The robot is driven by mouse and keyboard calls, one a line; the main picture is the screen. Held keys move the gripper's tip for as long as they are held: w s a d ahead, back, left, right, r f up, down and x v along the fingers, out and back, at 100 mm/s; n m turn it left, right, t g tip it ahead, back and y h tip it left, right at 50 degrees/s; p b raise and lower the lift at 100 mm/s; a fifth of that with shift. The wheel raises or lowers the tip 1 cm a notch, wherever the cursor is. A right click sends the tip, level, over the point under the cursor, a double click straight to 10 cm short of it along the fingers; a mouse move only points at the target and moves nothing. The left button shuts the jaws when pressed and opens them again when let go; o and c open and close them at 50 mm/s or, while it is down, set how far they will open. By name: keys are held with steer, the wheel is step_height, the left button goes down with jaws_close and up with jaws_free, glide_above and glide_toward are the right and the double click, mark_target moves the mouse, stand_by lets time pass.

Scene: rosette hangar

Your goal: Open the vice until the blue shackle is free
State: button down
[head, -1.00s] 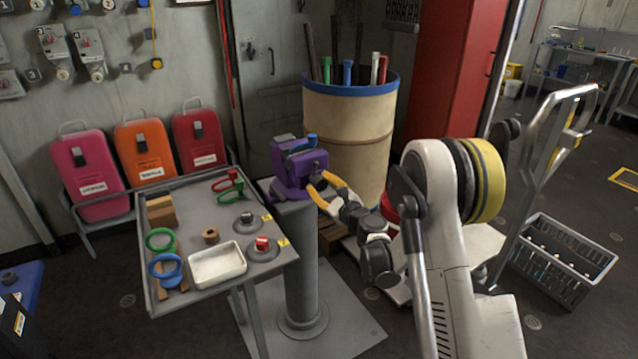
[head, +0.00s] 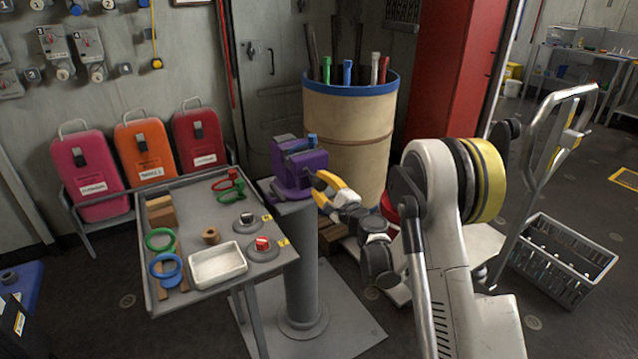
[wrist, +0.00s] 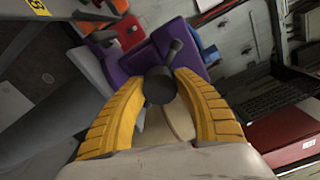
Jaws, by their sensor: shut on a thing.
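The purple vice (head: 292,175) stands on a grey pedestal. It also shows in the wrist view (wrist: 145,62). A small blue piece (head: 312,139), seemingly the blue shackle, shows at the top of the vice's jaws; most of it is hidden. In the wrist view a bit of blue (wrist: 209,55) shows beside the purple body. My gripper (head: 319,179) is at the right side of the vice. In the wrist view its yellow fingers (wrist: 160,82) are shut on the dark round hub of the vice handle (wrist: 160,88), with a short lever end beyond it.
Left of the vice is a grey table (head: 205,210) with green and blue rings, a red shackle, a white tray (head: 218,265) and wooden blocks. A tan drum (head: 350,130) with coloured-ended rods stands close behind the vice. A hand truck (head: 540,170) and grey crate (head: 562,260) are at right.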

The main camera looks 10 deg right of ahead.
steer(key=c, duration=1.1)
jaws_free()
steer(key=shift+o, duration=0.2)
steer(key=m, duration=0.6)
steer(key=shift+m, duration=0.3)
steer(key=m, duration=0.5)
steer(key=shift+m, duration=0.3)
